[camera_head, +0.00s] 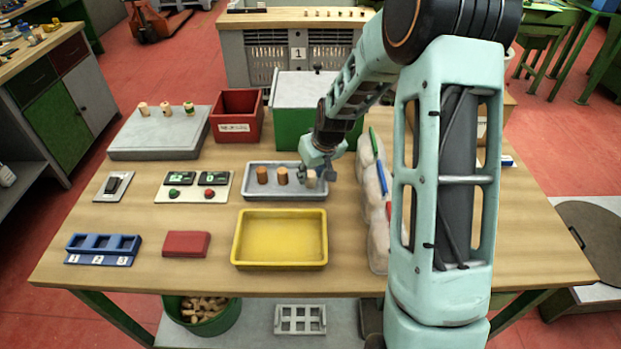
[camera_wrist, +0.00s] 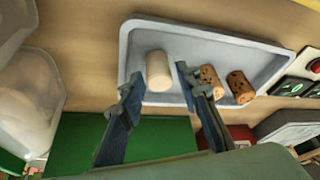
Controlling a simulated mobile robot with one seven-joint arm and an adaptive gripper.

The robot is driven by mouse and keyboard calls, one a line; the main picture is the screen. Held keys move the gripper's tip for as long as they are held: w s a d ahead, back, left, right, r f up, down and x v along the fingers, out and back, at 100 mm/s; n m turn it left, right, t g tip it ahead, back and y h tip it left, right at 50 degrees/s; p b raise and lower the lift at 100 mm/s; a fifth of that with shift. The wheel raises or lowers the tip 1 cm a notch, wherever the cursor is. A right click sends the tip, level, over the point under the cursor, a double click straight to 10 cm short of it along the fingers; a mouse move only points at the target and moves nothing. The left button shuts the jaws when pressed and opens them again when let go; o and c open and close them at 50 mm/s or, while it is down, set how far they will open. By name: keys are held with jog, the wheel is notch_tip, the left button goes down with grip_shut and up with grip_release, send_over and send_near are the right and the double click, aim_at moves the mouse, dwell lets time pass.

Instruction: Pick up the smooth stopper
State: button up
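In the wrist view the smooth stopper (camera_wrist: 159,69) shows between and just beyond my two fingertips. My gripper (camera_head: 316,173) is open above the right end of the tray, one finger on each side of the pale stopper. I cannot tell whether a finger touches it.
A yellow tray (camera_head: 280,264) lies in front of the grey tray. Clear bulging packs (camera_head: 374,215) stand close to the right of my gripper. A green box (camera_head: 293,130) and a red bin (camera_head: 237,115) stand behind. A switch panel (camera_head: 194,187) is to the left.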

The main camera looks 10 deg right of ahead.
jog(key=shift+w+f, duration=0.2)
jog(key=shift+f, duration=0.45)
jog(key=shift+c, duration=0.2)
jog(key=c, duration=0.5)
jog(key=shift+o, duration=0.2)
jog(key=shift+r, duration=0.15)
